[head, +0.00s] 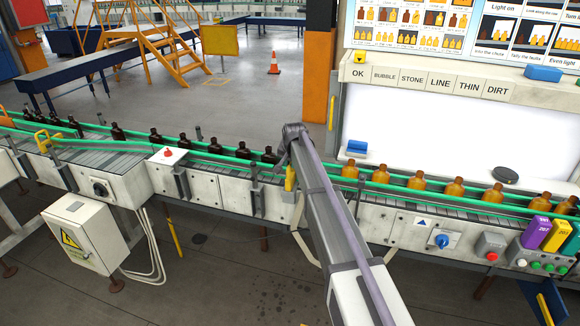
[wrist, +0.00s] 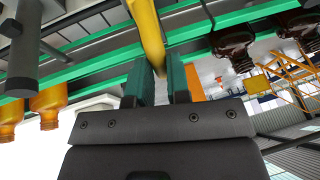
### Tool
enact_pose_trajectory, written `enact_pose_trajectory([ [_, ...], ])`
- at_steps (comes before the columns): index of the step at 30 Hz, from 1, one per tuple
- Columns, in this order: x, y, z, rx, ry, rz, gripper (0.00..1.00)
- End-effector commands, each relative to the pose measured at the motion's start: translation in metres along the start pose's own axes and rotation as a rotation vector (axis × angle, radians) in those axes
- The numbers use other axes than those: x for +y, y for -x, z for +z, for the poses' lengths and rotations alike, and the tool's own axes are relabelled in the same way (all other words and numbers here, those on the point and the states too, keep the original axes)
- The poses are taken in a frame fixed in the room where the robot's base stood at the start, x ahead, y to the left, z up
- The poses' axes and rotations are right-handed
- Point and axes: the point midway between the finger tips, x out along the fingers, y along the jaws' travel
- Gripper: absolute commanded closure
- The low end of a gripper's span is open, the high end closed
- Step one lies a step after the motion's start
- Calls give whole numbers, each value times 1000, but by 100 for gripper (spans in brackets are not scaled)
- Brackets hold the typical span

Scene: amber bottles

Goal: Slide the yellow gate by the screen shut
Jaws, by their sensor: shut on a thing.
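The yellow gate (head: 290,179) by the lit screen shows as a small yellow piece at the conveyor's front rail, just left of the screen's lower left corner. My arm covers part of it. My gripper (head: 288,161) reaches down to it over the belt. In the wrist view, my gripper (wrist: 160,78) has its two green-padded fingers on either side of the yellow bar of the gate (wrist: 148,32) and is shut on it. The bar runs up past the fingertips and out of the picture.
Dark bottles (head: 243,151) stand on the belt left of my gripper; lit amber bottles (head: 417,181) stand to its right, before the white screen (head: 430,125). Green rails (head: 225,158) run along the belt. Another yellow fitting (head: 41,139) is at far left.

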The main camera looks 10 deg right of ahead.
Motion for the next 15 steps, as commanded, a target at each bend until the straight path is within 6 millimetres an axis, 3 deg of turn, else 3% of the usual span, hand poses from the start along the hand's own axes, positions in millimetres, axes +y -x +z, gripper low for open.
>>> enact_pose_trajectory([
  [4,-1,0,-4,9,-1,-4,100],
  [5,-2,0,-4,9,-1,-4,81],
  [12,-1,0,-2,7,-1,-4,58],
  [15,-1,0,-2,6,-1,-3,58],
])
